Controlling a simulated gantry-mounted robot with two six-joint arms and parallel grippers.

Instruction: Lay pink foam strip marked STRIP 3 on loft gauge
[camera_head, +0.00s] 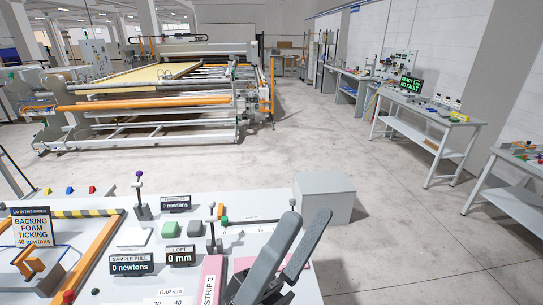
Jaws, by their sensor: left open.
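The pink foam strip marked STRIP 3 (209,281) lies on the pale bench at the bottom centre, its label running lengthwise. More pink shows behind my left gripper (306,214), partly hidden by it; I cannot tell whether it is the same strip. The left gripper is open, its two grey fingers apart and pointing up and right, with nothing seen between them. It is right of STRIP 3. A LOFT display (181,256) reads 0 mm, left of the strip. A small post with a green knob (224,221) stands behind the strip; I cannot tell if it belongs to the loft gauge. My right gripper is not in view.
A SAMPLE PULL display (132,264) reads 0 newtons. A sign (32,227) says BACKING FOAM TICKING. An orange bar (97,256) and a purple-topped post (141,198) stand on the left. A grey box (326,197) sits beyond the bench. The floor right of it is clear.

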